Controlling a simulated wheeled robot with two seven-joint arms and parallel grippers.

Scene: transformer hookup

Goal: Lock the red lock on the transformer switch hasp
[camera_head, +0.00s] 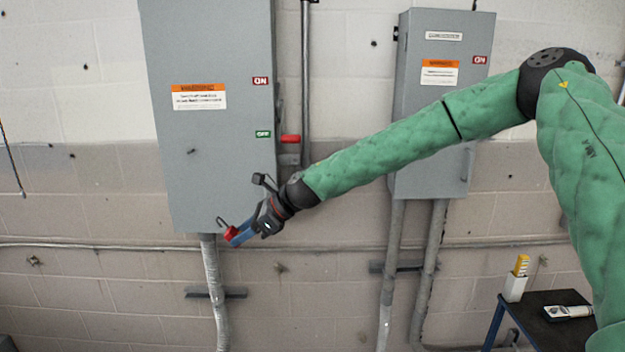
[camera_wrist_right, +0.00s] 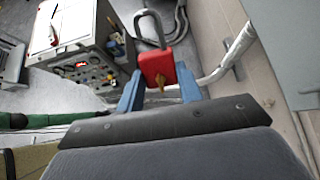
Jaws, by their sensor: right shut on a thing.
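The red lock (camera_head: 230,233) is in my right gripper (camera_head: 240,236), in front of the lower edge of the left grey switch box (camera_head: 215,140). In the right wrist view the red lock (camera_wrist_right: 157,66) sits between the blue fingers of my right gripper (camera_wrist_right: 158,85). Its metal shackle points away from the gripper, and a brass key shows at its near side. Whether the shackle is open is hard to tell. The switch's red handle (camera_head: 290,138) is on the box's right side, beside the green OFF label. The hasp is too small to make out. My left gripper is not in view.
A second grey box (camera_head: 440,100) hangs to the right, behind my right arm. Conduits run down the wall below both boxes. A dark table (camera_head: 540,325) at lower right holds a white holder (camera_head: 514,288) and a meter-like device (camera_head: 568,312). The space before the left box is free.

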